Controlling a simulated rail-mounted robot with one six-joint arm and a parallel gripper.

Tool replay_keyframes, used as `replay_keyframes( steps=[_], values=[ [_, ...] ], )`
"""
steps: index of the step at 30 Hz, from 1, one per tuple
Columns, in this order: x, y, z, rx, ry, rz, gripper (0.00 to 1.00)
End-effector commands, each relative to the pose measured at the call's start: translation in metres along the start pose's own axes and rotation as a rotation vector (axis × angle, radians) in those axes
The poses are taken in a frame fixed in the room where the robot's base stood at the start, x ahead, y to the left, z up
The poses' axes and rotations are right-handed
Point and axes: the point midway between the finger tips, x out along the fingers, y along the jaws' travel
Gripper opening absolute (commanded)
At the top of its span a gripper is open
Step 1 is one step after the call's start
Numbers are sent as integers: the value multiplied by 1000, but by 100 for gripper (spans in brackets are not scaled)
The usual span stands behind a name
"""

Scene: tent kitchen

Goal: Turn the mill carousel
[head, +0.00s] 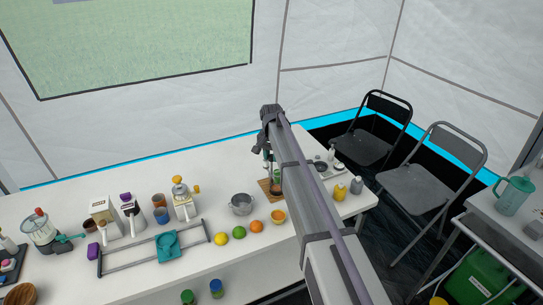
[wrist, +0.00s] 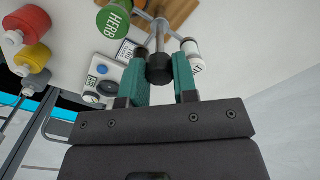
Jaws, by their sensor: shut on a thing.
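The mill carousel (wrist: 160,42) has a grey central post, thin arms and a dark round knob (wrist: 160,68) on top. A jar with a green lid marked HERB (wrist: 114,22) and a white jar with a dark band (wrist: 192,52) sit around the post. My gripper (wrist: 160,72) is above the carousel, its teal fingers shut on the knob. In the head view the carousel stands on a wooden board (head: 264,186) on the white table, and my arm hides much of it.
Yellow (head: 339,192) and grey (head: 356,185) shakers stand to the right. Folding chairs (head: 432,180) stand beyond the table's right end.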

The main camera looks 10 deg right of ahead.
Motion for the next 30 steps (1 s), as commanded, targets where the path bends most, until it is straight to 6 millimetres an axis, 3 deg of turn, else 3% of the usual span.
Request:
replay_keyframes(
  steps=[9, 17, 23, 30],
  values=[
    [0, 0, 0, -1, -1, 0, 53],
    [-3, 0, 0, -1, 0, 0, 53],
    [-35, 0, 0, -1, 0, 0, 53],
    [-96, 0, 0, -1, 0, 0, 53]
  ],
)
